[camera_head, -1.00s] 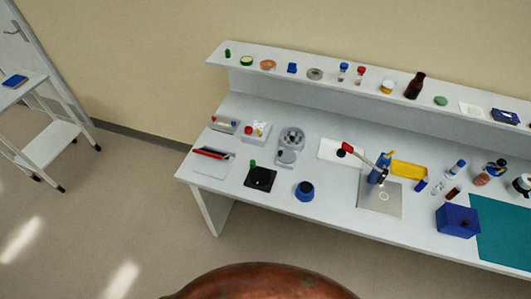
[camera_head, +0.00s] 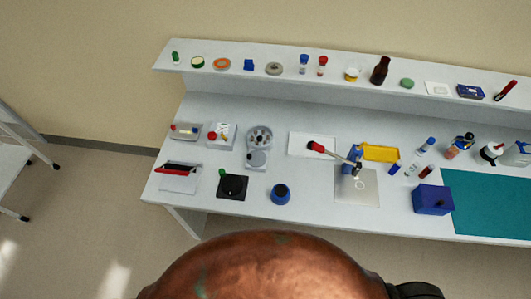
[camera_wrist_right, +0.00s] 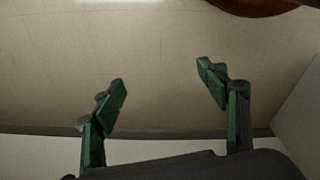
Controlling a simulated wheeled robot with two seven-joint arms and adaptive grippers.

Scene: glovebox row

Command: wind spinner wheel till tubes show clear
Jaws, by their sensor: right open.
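A grey device with a round, holed wheel-like top (camera_head: 260,139) and a smaller disc in front stands on the left part of the bench in the head view; it looks most like the spinner. Tubes in it are too small to make out, so I cannot tell whether they are clear. A black square plate with a round disc and green knob (camera_head: 232,186) lies in front of it. My right gripper (camera_wrist_right: 163,85) is open and empty in the wrist view, with only floor and wall behind it, away from the bench things. My left gripper is not in view.
The white bench (camera_head: 320,223) has a raised back shelf with bottles and small items. A blue box (camera_head: 432,199) is further right.

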